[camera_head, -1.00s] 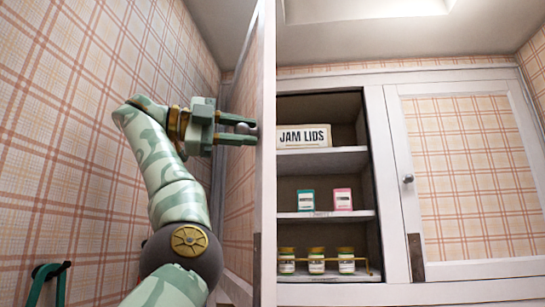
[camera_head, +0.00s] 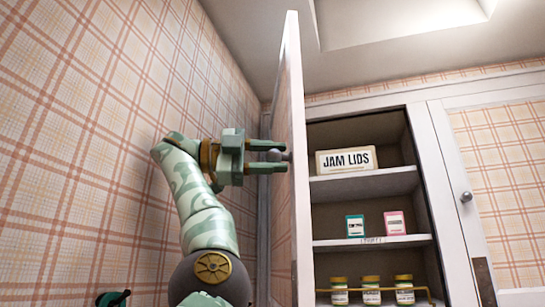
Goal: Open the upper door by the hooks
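The upper door (camera_head: 294,200) on the left of the cabinet stands open, swung out towards me and seen almost edge-on. Its round grey knob (camera_head: 275,155) is on the outer face, at the left. My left gripper (camera_head: 270,155) reaches in from the left, with one finger above the knob and one below, and appears closed on it. The contact is small in the picture. At the bottom left, part of a dark hook with something green (camera_head: 113,298) shows by the wall. My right gripper is not in view.
The open cabinet holds a "JAM LIDS" box (camera_head: 346,160), a green packet (camera_head: 355,226), a pink packet (camera_head: 395,223) and jars (camera_head: 371,290) on its shelves. The right door (camera_head: 500,170) is shut, with its own knob (camera_head: 466,197). Plaid wall stands close on the left.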

